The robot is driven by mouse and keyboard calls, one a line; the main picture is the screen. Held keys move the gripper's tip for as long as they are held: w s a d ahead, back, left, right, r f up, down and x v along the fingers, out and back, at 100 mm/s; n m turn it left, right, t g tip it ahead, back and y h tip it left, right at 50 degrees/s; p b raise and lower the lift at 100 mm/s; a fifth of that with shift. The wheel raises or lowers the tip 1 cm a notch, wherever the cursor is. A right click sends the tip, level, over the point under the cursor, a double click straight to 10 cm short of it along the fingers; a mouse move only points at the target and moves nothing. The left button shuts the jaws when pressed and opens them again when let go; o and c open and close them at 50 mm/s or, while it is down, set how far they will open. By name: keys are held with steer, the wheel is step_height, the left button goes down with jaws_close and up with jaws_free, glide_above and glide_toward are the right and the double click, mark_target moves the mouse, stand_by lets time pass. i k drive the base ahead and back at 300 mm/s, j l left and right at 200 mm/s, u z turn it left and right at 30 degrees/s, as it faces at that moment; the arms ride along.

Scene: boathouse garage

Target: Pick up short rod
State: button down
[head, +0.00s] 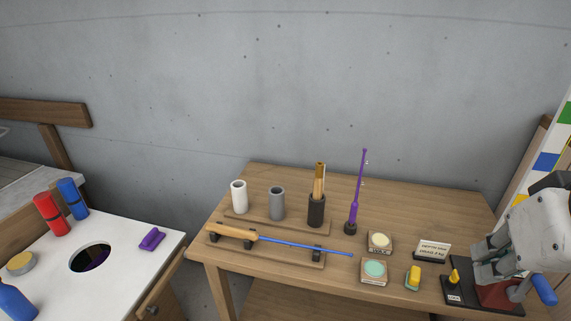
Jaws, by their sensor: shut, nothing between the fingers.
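Two rods show in the head view. A purple rod (356,205) stands upright in a small dark base near the middle of the wooden table (455,200). A blue rod (290,245) with a tan handle lies level across a low wooden rack at the table's front left. Which one is called the short rod I cannot tell. My gripper (478,262) is at the right edge of the view, shut and empty, well to the right of both rods. It covers part of a dark stand with a red block.
A white cup (239,197), a grey cup (277,203) and a dark holder (316,211) with brown sticks stand behind the blue rod. Two small round-topped boxes, a yellow item (413,277) and a sign (432,249) lie between the purple rod and my gripper. A white-topped counter (120,270) is at left.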

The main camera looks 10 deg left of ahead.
mark_target(251, 236)
steer(key=j+u, duration=0.15)
steer(key=u, duration=0.65)
steer(key=k+j+z, duration=0.4)
steer(key=k+j, duration=0.1)
